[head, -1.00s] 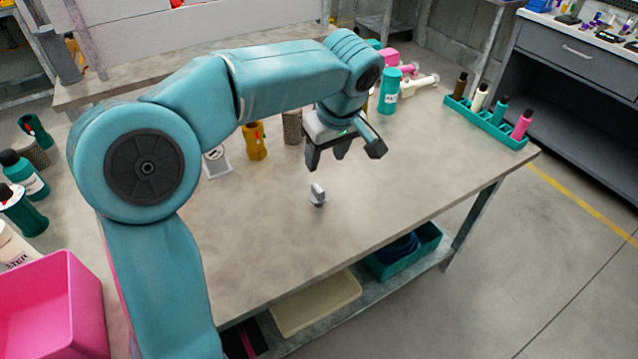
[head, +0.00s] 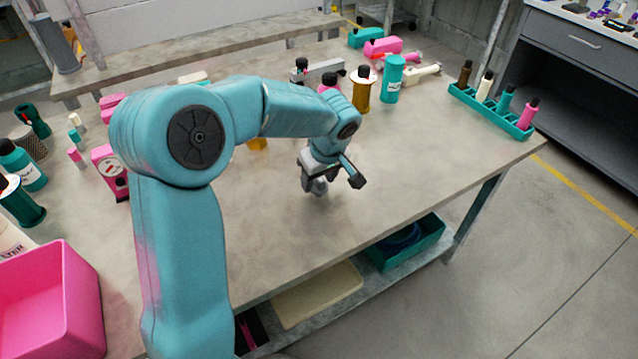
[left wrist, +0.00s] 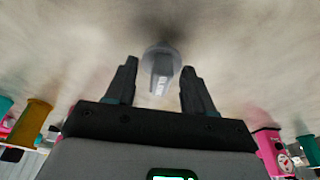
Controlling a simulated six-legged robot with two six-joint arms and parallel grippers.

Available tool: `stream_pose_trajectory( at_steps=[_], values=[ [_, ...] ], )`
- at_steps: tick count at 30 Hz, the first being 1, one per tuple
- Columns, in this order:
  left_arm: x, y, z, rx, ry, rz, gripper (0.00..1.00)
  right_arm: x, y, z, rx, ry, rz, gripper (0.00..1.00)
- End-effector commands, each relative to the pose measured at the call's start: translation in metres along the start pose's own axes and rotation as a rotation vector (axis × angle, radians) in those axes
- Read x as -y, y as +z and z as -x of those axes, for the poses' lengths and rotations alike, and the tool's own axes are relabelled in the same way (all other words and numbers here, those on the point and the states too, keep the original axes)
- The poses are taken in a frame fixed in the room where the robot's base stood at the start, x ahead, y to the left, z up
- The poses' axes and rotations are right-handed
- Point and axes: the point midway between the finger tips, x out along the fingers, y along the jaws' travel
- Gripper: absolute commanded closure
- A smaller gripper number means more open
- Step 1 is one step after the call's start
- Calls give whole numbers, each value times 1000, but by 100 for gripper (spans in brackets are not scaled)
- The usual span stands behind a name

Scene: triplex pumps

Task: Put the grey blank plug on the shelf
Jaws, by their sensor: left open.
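The grey blank plug (head: 320,187) stands on the workbench (head: 400,170), partly hidden by my left gripper in the head view. My left gripper (head: 333,184) is open and low over the bench, right at the plug. In the left wrist view the plug (left wrist: 162,66) shows between the two fingertips (left wrist: 159,72), with a gap on each side and small lettering on its face. A raised shelf (head: 200,57) runs along the back of the bench, and a lower shelf (head: 262,312) lies under it; I cannot tell which the task means. My right gripper is not in view.
A teal rack (head: 490,112) with several bottles stands at the bench's right end. A pink bin (head: 50,300) is at lower left. The bench right of the gripper is clear.

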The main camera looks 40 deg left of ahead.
Motion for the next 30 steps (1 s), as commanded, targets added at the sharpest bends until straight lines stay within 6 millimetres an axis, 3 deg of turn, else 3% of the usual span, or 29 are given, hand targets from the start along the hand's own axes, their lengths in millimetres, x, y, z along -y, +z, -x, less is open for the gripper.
stream_pose_trajectory(
  at_steps=[4, 11, 14, 17, 25, 30],
  values=[
    [0, 0, -16, 2, -1, 0, 47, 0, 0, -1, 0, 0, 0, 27],
    [0, -1, -18, 1, 1, 0, 47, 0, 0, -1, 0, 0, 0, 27],
    [0, 0, -18, 1, 1, 0, 76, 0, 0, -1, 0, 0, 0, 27],
    [0, -1, -17, 1, 1, 0, 87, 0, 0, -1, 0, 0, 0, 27],
    [-1, -1, -14, 0, 2, 1, 87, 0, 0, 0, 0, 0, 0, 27],
    [-1, -7, 3, -2, 5, 2, 87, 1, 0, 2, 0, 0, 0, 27]
  ],
)
